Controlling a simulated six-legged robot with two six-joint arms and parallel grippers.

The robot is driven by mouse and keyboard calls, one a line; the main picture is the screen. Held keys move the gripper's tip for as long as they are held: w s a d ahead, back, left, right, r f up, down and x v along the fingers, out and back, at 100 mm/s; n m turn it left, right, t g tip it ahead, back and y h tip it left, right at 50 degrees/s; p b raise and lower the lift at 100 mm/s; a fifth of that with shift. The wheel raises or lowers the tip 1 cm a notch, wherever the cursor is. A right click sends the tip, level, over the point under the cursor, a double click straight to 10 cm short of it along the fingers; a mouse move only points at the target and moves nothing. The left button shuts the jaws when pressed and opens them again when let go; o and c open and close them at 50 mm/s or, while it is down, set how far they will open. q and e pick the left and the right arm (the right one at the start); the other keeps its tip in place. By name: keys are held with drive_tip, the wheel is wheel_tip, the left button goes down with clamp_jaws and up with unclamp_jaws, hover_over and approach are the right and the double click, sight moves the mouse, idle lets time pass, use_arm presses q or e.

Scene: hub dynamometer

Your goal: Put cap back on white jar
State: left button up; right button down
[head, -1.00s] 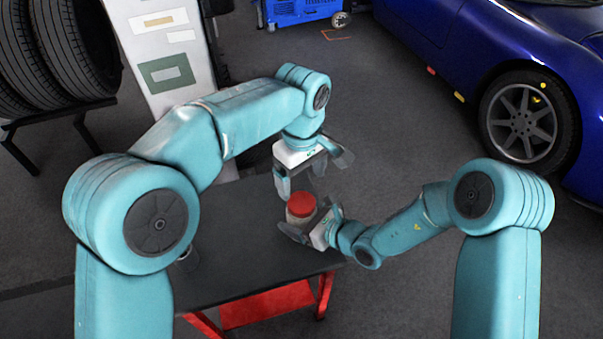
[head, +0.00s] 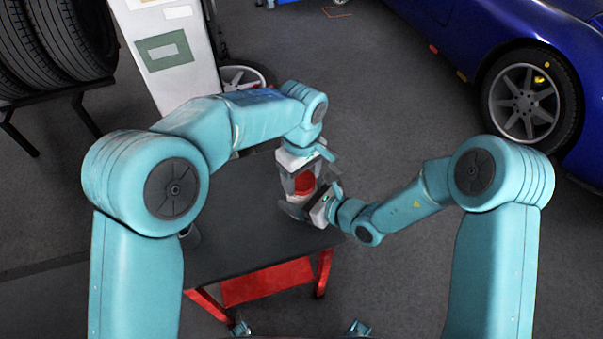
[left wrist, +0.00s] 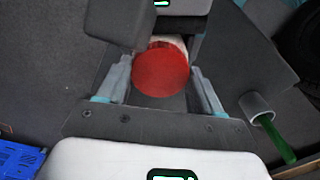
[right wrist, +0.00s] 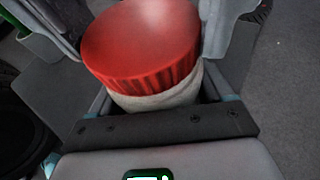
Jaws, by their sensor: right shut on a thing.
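The white jar (right wrist: 160,97) stands between the fingers of my right gripper (right wrist: 145,40), which is shut on it. The red cap (right wrist: 142,40) sits on top of the jar; whether it is fully seated cannot be told. In the head view the cap (head: 304,183) shows just under my left gripper (head: 308,178), and the jar body is mostly hidden. In the left wrist view the cap (left wrist: 160,70) lies between the spread fingers of my left gripper, which is open with gaps beside it.
The dark table top (head: 250,250) with red legs is mostly clear. A blue car (head: 470,30), tyres (head: 70,50) and a white cabinet (head: 165,60) stand beyond.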

use_arm(q)
drive_tip(key=c, duration=0.4)
drive_tip(key=m, duration=0.6)
drive_tip(key=shift+m, duration=0.3)
drive_tip(key=o, duration=1.2)
drive_tip(key=shift+c, duration=0.2)
drive_tip(key=shift+r, duration=2.25)
